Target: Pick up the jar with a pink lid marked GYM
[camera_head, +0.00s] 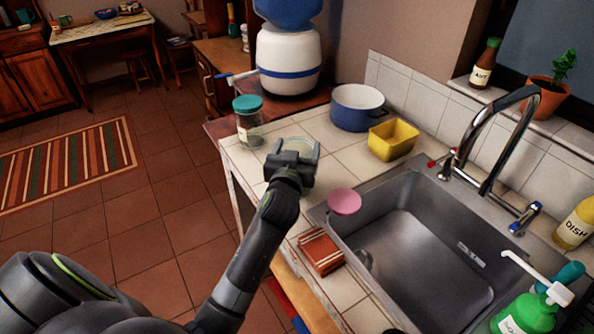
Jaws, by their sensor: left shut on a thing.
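My left gripper (291,166) is over the counter left of the sink. It is shut on a pale, round-rimmed thing (298,144) that looks like a clear jar, mostly hidden behind the jaws. No lid or GYM marking shows on it. A flat pink disc (344,201), which may be a lid, lies at the sink's left rim, right of and nearer than the gripper. I cannot read any marking on it. A clear jar with a teal lid (248,121) stands upright on the counter, beyond and left of the gripper. My right gripper is not in view.
A blue pot (357,107) and a yellow tub (393,139) stand behind the gripper to the right. The tall faucet (497,135) rises at the right. A green soap bottle (528,315) is at the front right.

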